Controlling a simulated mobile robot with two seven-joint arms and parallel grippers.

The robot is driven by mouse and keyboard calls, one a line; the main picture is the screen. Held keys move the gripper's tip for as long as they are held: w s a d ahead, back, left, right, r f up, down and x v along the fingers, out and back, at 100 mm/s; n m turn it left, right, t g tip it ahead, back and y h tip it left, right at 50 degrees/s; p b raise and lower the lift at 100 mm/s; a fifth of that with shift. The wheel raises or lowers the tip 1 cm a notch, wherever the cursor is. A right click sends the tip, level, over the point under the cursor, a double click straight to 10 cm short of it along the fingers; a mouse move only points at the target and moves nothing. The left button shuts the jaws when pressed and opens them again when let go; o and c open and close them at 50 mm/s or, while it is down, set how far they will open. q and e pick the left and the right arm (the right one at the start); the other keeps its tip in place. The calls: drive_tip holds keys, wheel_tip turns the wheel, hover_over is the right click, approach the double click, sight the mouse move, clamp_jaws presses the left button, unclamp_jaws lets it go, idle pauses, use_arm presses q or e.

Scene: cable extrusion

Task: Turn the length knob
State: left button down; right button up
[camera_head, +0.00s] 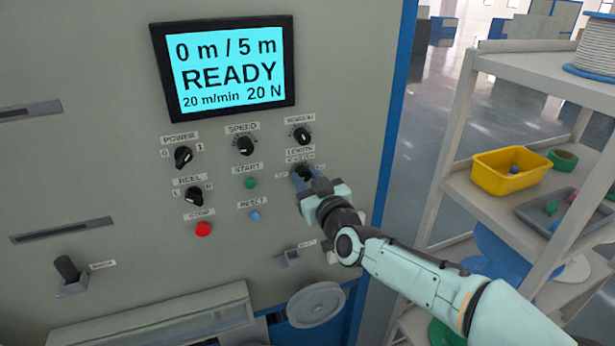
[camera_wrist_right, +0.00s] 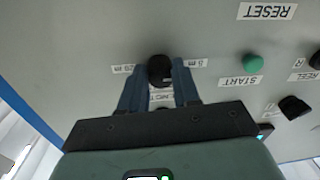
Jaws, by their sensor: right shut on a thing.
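The length knob (camera_head: 303,172) is a small black knob on the grey panel, below its length label and mostly hidden by my right gripper in the head view. In the right wrist view the knob (camera_wrist_right: 161,70) sits between the two blue fingers, with small metre labels on either side. My right gripper (camera_head: 306,178) is shut on this knob; the fingers also show in the wrist view (camera_wrist_right: 159,86). The screen (camera_head: 228,68) reads 0 m / 5 m, READY, 20 m/min, 20 N. My left gripper is not in view.
Near the knob are the speed knob (camera_head: 245,146), the tension knob (camera_head: 302,136), the green start button (camera_head: 250,183) and the blue reset button (camera_head: 255,215). A red stop button (camera_head: 203,229) is at left. A shelf with a yellow bin (camera_head: 510,172) stands at right.

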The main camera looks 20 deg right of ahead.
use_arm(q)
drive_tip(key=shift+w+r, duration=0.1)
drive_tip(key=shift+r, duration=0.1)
use_arm(e)
drive_tip(key=shift+n, duration=0.4)
drive_tip(key=o, duration=1.1)
drive_tip(key=shift+c, duration=0.2)
drive_tip(key=shift+s, duration=0.1)
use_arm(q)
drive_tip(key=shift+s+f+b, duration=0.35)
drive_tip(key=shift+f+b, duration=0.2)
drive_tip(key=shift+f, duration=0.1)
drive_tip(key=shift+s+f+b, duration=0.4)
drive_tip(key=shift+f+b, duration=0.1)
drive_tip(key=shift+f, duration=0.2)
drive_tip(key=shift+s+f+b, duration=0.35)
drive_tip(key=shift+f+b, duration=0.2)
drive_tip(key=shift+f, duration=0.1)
use_arm(e)
drive_tip(key=s, duration=1.3)
drive_tip(key=shift+s, duration=0.15)
